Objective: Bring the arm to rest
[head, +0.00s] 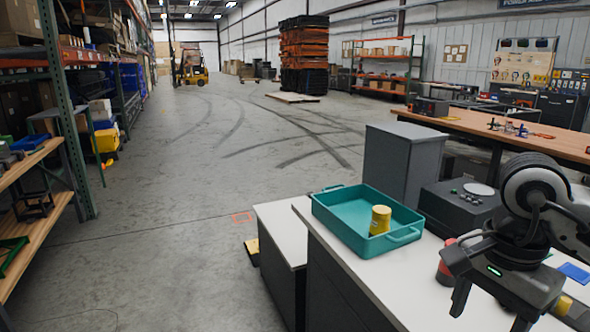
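My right arm comes in from the right edge, and my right gripper (490,312) hangs over the near right part of the white counter. Its two fingers are spread apart and point down, with only bare counter showing between them. My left gripper is not in view. A teal tote (337,222) with two handles stands on the counter, to the left of my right gripper and apart from it. A yellow can (380,220) stands upright inside the tote, towards its right end.
A red object (445,268) is partly hidden behind my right gripper. A blue flat piece (574,272) lies at the right edge. A grey cabinet (392,165) and a dark box (455,207) stand behind the tote. Open floor (190,240) lies to the left.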

